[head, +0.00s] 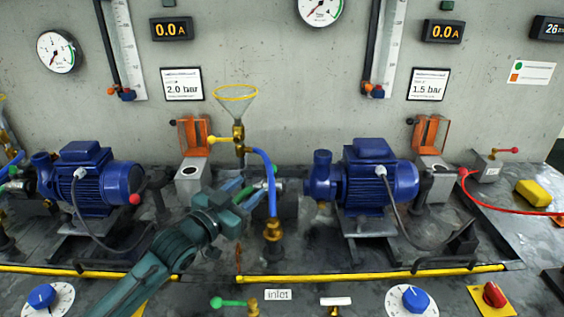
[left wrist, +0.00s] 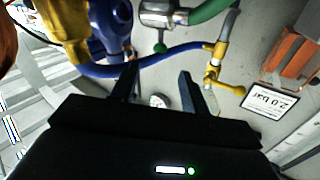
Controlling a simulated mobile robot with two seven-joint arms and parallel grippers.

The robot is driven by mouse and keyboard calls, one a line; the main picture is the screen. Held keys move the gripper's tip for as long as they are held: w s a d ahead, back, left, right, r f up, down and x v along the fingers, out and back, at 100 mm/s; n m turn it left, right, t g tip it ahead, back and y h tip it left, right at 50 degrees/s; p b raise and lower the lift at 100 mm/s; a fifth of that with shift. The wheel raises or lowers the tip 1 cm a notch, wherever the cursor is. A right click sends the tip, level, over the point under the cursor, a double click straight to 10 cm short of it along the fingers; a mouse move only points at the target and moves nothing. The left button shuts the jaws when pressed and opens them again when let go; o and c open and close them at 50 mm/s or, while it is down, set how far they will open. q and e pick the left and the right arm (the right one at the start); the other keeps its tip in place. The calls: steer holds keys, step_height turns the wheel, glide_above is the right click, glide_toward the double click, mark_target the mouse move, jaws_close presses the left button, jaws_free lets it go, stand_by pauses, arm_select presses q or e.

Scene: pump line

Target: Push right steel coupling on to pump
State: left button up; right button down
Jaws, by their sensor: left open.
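The steel coupling (head: 280,187) is a short silver cylinder on a green hose, just left of the right blue pump (head: 322,180). In the left wrist view the coupling (left wrist: 157,13) is at the top, with the green hose (left wrist: 208,10) leading right and blue pump casing (left wrist: 112,28) to its left. A gap seems to show between coupling and pump, but I cannot tell exactly. My left gripper (head: 240,192) is left of the coupling in the head view. Its fingers (left wrist: 157,88) are apart with nothing between them. My right gripper is not in view.
A blue hose (head: 270,185) runs from the brass valve (head: 239,135) under the funnel down to a brass fitting (head: 272,231), close to my left gripper. Another blue pump (head: 95,185) stands at left. A yellow rail (head: 370,273) runs along the front.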

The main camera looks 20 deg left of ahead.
mark_target(273, 182)
arm_select(q)
steer(key=x, duration=1.2)
steer(key=shift+w, duration=0.15)
jaws_close()
